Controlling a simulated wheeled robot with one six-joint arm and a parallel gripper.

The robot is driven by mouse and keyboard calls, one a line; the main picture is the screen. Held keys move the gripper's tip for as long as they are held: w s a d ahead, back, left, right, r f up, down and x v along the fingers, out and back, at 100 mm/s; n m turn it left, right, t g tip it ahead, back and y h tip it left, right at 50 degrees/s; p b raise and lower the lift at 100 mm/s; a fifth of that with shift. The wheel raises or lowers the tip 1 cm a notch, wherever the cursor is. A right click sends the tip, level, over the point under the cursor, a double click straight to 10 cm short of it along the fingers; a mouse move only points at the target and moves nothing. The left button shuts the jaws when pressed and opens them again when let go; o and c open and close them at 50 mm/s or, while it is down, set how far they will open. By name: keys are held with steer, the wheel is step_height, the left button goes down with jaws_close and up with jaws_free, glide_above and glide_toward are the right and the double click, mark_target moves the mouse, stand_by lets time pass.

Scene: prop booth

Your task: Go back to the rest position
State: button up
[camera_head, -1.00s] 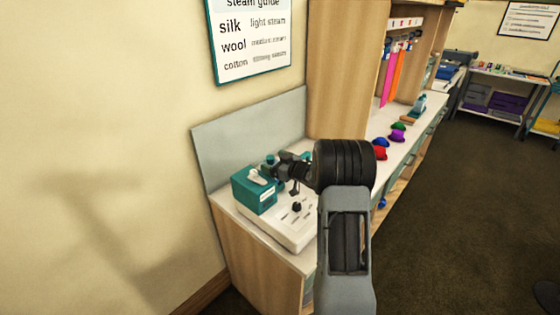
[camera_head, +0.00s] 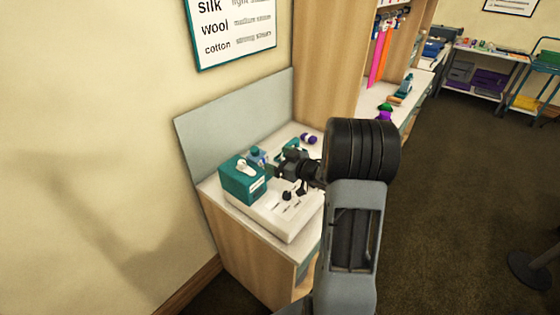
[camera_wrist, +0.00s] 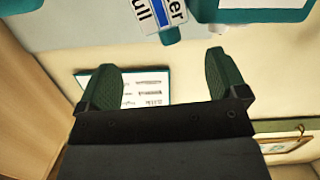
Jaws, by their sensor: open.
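My gripper (camera_wrist: 160,85) is open in the wrist view, its two dark green fingers well apart with nothing between them. Behind the fingers shows a cream wall with a white, teal-framed sign. In the head view my gripper (camera_head: 285,167) is small and partly hidden by my own arm. It appears over or beside the white panel (camera_head: 270,217) with dark knobs and slots, close to the teal box (camera_head: 240,180). I cannot tell from this view whether it touches anything.
The white panel and teal box stand on a wooden counter (camera_head: 240,235) against a grey backboard (camera_head: 235,120). A steam guide sign (camera_head: 235,30) hangs above. Small coloured items lie farther along the counter. Dark floor (camera_head: 460,180) to the right is largely clear; a round dark base (camera_head: 530,270) stands there.

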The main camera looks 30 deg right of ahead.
steer(key=shift+w+r, duration=0.1)
steer(key=s+a+r+m+g+h, duration=0.25)
steer(key=s+r+m+h, duration=0.2)
steer(key=r+h, duration=0.35)
steer(key=s+a+f+g, duration=0.1)
steer(key=s+a+g, duration=0.3)
steer(key=s, duration=0.5)
steer(key=s+a+f+m+g+y, duration=0.1)
steer(key=s+a+g, duration=0.3)
steer(key=s+a, duration=0.3)
steer(key=s, duration=0.3)
steer(key=shift+m, duration=0.35)
